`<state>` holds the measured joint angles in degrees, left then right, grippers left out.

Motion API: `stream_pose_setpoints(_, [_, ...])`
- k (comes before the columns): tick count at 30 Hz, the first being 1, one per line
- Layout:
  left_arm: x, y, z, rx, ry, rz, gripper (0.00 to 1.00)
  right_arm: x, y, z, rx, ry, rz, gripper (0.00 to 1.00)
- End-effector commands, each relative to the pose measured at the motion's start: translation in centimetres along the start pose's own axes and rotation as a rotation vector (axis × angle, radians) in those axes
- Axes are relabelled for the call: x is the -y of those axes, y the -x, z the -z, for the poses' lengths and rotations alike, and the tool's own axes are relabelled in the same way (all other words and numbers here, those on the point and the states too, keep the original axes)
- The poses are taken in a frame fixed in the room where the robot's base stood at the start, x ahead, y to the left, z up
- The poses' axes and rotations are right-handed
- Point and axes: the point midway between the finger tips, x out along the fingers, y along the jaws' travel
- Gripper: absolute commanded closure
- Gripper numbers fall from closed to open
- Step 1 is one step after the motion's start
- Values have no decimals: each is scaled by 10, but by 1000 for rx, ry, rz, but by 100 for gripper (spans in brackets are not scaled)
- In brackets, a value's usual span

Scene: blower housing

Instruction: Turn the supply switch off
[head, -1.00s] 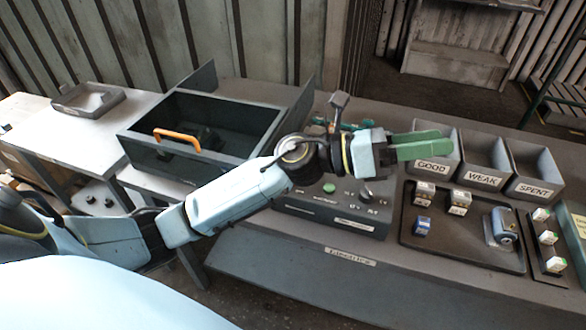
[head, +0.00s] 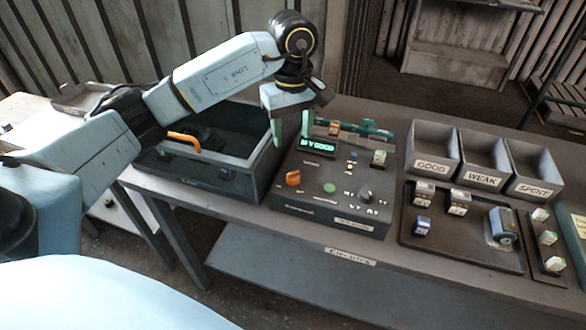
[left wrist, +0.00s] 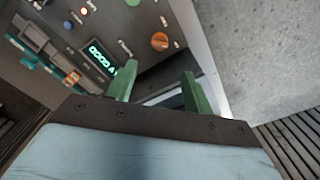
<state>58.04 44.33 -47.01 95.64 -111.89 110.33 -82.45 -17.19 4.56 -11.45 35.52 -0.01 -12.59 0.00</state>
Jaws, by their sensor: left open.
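The dark control unit (head: 325,206) stands on the bench, with its sloped panel facing up. An orange rotary knob (head: 293,178) sits at the panel's left; its small labels are too small to read, so I cannot confirm it is the supply switch. The knob also shows in the left wrist view (left wrist: 160,41), beyond the fingertips. My left gripper (head: 292,132) is open and empty, fingers pointing down, above the unit's back left, apart from the knob. My right gripper is out of view.
An open dark box with an orange handle (head: 182,140) stands just left of the unit. A grey knob (head: 366,192) and green button (head: 329,188) share the panel. Bins marked GOOD (head: 432,167), WEAK and SPENT, and a parts tray (head: 450,250), are at the right.

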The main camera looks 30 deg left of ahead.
Motion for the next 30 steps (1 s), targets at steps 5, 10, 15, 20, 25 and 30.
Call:
stream_pose_setpoints(5, [1,-38,-2,5,-1,4,48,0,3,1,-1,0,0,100])
stream_pose_setpoints(10, [0,-74,-2,6,0,2,48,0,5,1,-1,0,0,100])
stream_pose_setpoints(15, [0,-101,-2,6,-1,-1,48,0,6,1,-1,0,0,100])
stream_pose_setpoints(20, [-1,-114,-2,6,-1,-3,48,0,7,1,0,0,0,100])
stream_pose_setpoints(25, [-1,-117,-2,4,-2,-4,48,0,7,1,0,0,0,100])
stream_pose_setpoints(30, [-1,-117,-2,4,-1,-4,48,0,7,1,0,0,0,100])
